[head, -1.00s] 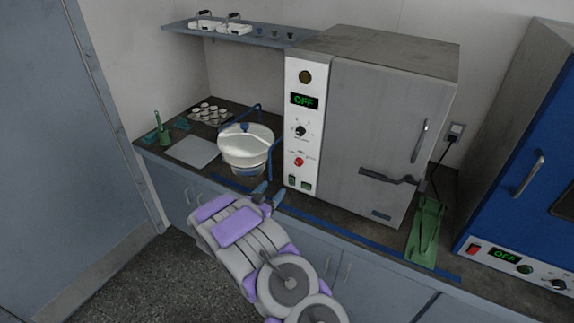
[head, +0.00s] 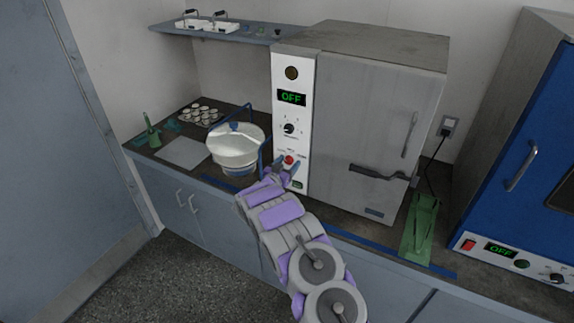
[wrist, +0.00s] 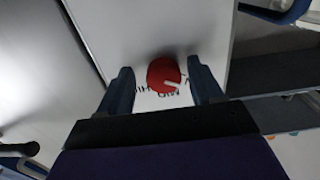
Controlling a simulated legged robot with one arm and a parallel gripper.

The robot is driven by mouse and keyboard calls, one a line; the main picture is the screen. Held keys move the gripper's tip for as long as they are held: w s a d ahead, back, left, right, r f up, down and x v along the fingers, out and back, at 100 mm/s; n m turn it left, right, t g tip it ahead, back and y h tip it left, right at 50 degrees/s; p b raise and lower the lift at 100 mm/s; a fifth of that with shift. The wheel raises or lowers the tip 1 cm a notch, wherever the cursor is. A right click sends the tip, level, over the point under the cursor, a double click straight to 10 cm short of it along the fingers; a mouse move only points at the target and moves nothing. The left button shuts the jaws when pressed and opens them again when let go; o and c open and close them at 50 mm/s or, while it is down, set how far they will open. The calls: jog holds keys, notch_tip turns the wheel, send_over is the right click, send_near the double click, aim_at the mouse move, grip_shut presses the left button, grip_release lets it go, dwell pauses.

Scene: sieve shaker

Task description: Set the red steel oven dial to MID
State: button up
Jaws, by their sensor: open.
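The red dial (head: 289,160) sits low on the white control panel of the grey oven (head: 375,120). It also shows in the wrist view as a round red knob (wrist: 163,75) with a pale mark toward its lower right. The labels MID and HI beside it appear upside down and are partly covered. My gripper (head: 289,168) is open in front of the panel, with its blue fingers on either side of the dial. In the wrist view the fingers (wrist: 163,88) stand apart from the dial, with a gap on each side.
A black dial (head: 289,128) and a green OFF display (head: 291,98) are above the red dial. A white sieve pan (head: 235,147) with blue posts stands close to the left. A green tool (head: 421,228) and a blue oven (head: 520,150) are to the right.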

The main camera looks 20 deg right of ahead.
jog(key=shift+d, duration=0.25)
jog(key=shift+w+a, duration=0.2)
jog(key=shift+a, duration=0.3)
jog(key=shift+a+r, duration=0.15)
jog(key=shift+a, duration=0.05)
jog(key=shift+c, duration=1.2)
jog(key=shift+s+d, duration=0.1)
jog(key=shift+d, duration=0.3)
jog(key=c, duration=0.5)
jog(key=shift+a, duration=0.1)
jog(key=c, duration=0.3)
